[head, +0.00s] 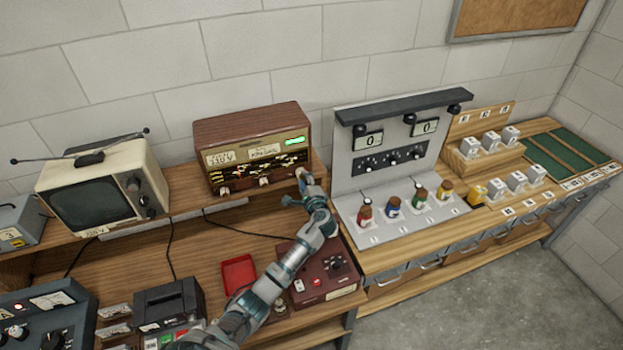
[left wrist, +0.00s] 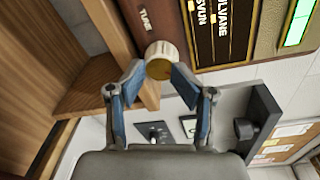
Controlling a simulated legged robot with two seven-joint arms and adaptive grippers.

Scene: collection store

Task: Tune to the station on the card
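The brown wooden radio (head: 250,129) stands on the back shelf with its dark dial facing me. Two pale cards are on its front: one (head: 222,156) at left seems to read 110 V, and the other (head: 265,150) is too small to read. A green lamp (head: 295,141) glows at its upper right. My left gripper (head: 303,178) is at the radio's lower right corner. In the left wrist view the ribbed brass tuning knob (left wrist: 159,60), marked TUNE, sits between its fingertips (left wrist: 160,72), which appear to touch both sides. My right gripper is out of view.
A cream television (head: 100,190) stands left of the radio. A red tray (head: 238,274) and a maroon device (head: 321,270) lie below my left arm. A grey panel with counters and small bottles (head: 390,150) stands close to the right.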

